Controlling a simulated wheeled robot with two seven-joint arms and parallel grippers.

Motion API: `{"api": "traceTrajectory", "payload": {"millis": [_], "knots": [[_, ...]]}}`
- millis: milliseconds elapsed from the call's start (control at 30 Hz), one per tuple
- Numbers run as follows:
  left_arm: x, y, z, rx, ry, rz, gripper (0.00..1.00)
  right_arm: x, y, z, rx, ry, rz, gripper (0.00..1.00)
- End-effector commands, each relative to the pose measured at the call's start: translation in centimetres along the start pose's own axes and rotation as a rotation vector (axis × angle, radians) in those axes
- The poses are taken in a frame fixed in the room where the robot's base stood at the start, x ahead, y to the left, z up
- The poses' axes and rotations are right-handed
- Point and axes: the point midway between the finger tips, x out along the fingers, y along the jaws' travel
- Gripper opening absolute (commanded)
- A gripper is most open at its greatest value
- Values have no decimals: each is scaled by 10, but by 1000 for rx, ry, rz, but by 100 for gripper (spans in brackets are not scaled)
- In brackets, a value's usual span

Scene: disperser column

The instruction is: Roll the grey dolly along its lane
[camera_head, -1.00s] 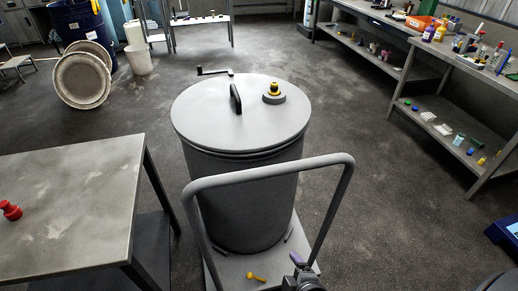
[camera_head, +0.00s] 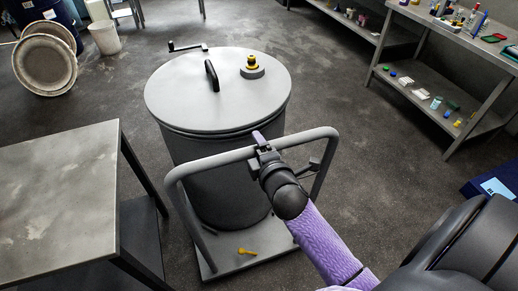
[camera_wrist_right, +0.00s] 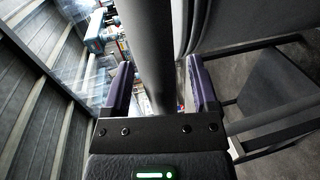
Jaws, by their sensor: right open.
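The grey dolly stands in the middle of the head view. Its flat deck (camera_head: 222,262) carries a large grey lidded drum (camera_head: 218,95), and a bent tube handle (camera_head: 213,158) rises on the near side. My right gripper (camera_head: 259,140) is at the top bar of the handle, right of its middle. In the right wrist view the gripper (camera_wrist_right: 155,88) is open, with the grey bar (camera_wrist_right: 150,45) between its two purple-lined fingers. Gaps show on both sides, so it is around the bar, not clamped. My left gripper is out of view.
A small yellow lever (camera_head: 247,251) is on the deck. A grey table (camera_head: 60,200) stands close on the left. A bench (camera_head: 420,60) with bottles and small items is at the right. A blue box (camera_head: 492,180) lies at the right edge. Dark floor is open behind the drum.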

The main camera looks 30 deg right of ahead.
Motion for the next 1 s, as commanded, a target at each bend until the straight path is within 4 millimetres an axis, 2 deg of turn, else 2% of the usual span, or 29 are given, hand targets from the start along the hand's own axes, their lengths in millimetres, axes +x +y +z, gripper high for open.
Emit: {"api": "traceTrajectory", "payload": {"millis": [100, 467, 1000], "knots": [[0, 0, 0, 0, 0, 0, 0, 0, 0, 0, 0, 0, 0, 76], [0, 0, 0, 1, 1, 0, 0, -1, 0, 0, 1, 0, 0, 0], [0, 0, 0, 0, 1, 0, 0, -1, -1, 0, 1, 1, -2, 0]]}}
